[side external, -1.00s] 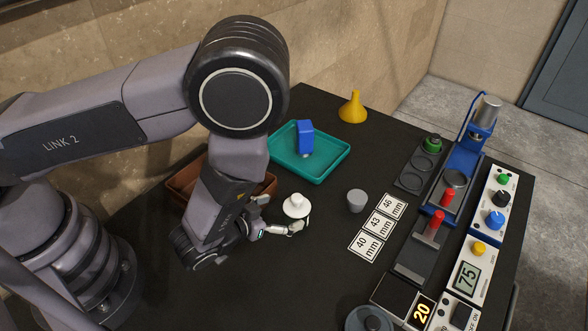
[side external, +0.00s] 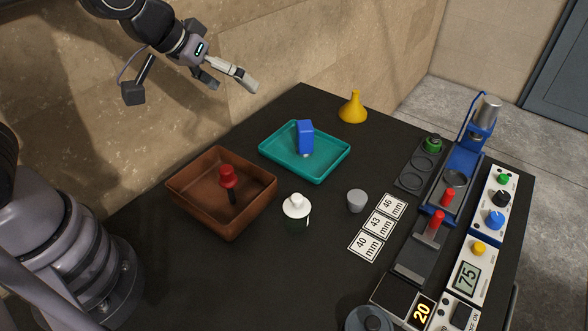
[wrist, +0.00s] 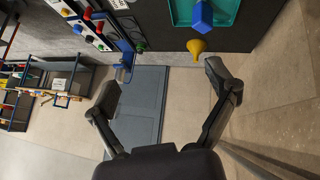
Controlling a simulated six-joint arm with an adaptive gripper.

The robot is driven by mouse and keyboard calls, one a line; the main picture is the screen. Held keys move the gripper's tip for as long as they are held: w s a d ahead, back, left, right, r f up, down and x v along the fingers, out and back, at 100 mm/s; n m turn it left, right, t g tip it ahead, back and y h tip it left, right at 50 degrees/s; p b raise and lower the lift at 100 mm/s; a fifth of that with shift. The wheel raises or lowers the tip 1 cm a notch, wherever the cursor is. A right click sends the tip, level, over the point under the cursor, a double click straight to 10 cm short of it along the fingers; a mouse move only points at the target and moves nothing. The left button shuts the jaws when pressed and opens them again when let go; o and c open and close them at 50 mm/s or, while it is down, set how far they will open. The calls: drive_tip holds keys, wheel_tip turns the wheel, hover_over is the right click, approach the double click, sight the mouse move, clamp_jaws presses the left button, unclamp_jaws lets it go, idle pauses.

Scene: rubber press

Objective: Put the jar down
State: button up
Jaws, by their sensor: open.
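A small jar with a white knobbed top (side external: 296,206) stands upright on the black table, between the brown tray and the grey cup. Its lower part is dark and hard to make out against the table. My gripper (side external: 232,82) is high above the table's back left edge, well away from the jar. Its fingers are spread apart and empty. In the wrist view my gripper (wrist: 165,85) is also open, with nothing between the fingers. The jar does not show in the wrist view.
A brown tray (side external: 190,197) holds a red-handled tool. A teal tray (side external: 333,168) holds a blue block (side external: 305,136). A yellow funnel (side external: 352,108), grey cup (side external: 356,201), number cards (side external: 380,224) and a blue press (side external: 470,140) stand around.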

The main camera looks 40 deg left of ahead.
drive_tip(key=s+a+r+y, duration=0.1)
drive_tip(key=s+a+r, duration=0.4)
drive_tip(key=s, duration=0.3)
drive_tip(key=s+a+r+m+g+y, duration=0.1)
drive_tip(key=s+a+r, duration=0.3)
drive_tip(key=s+a, duration=0.4)
drive_tip(key=shift+s+a+r+y, duration=0.25)
drive_tip(key=shift+s+r+y, duration=0.05)
drive_tip(key=shift+r+y, duration=0.1)
